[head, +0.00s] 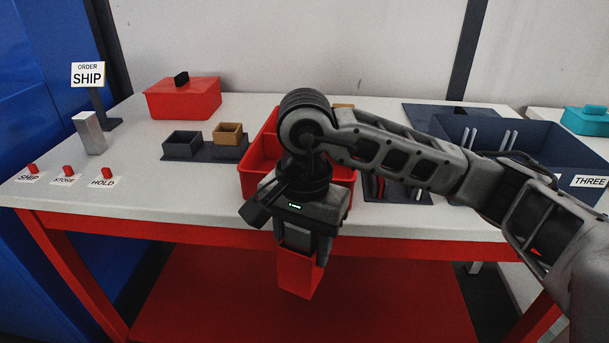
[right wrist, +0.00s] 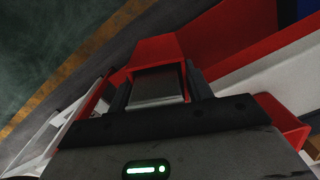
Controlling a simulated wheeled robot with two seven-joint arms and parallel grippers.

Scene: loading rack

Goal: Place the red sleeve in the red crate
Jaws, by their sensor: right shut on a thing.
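The red sleeve (head: 299,275) hangs below my right gripper (head: 298,248), in front of the table's front edge. The right gripper is shut on it. In the right wrist view, the sleeve (right wrist: 155,50) sits between the two fingers (right wrist: 158,82), with a pale grey face (right wrist: 157,90) showing at its near end; I cannot tell whether that is a separate piece inside. The open red crate (head: 257,150) with compartments stands on the table behind the gripper, partly hidden by my right arm. My left gripper is not in view.
Left on the table (head: 130,165) are a lidded red box (head: 183,100), a dark tray (head: 182,145) with a brown box (head: 229,134), a metal block (head: 90,132) and several red buttons. A dark blue bin (head: 560,165) marked THREE stands right.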

